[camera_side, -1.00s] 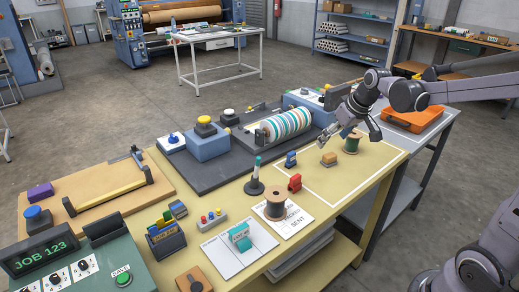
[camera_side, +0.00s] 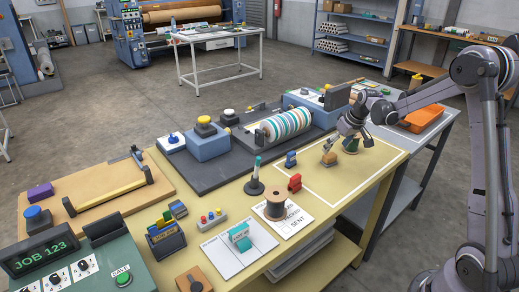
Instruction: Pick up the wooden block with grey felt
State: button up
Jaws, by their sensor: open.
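The wooden block (camera_side: 329,158) is a small tan block on the yellow table, inside the white-outlined area. Its grey felt is too small to make out. My gripper (camera_side: 346,143) is open and low over that area, with its left finger right above or behind the block. I cannot tell whether it touches. The green spool (camera_side: 351,147) stands just right of the block, partly hidden behind my gripper.
A blue clip-like piece (camera_side: 291,159) and a red one (camera_side: 295,183) stand to the left. A larger wooden spool (camera_side: 275,205) stands nearer the front. The striped roller (camera_side: 287,125) is behind. The outlined area's front right is bare.

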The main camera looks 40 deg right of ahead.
aim_at(330, 155)
jog(key=shift+x, duration=2.75)
jog(key=shift+s+a, duration=0.1)
jog(key=shift+a, duration=0.15)
jog(key=c, duration=1.3)
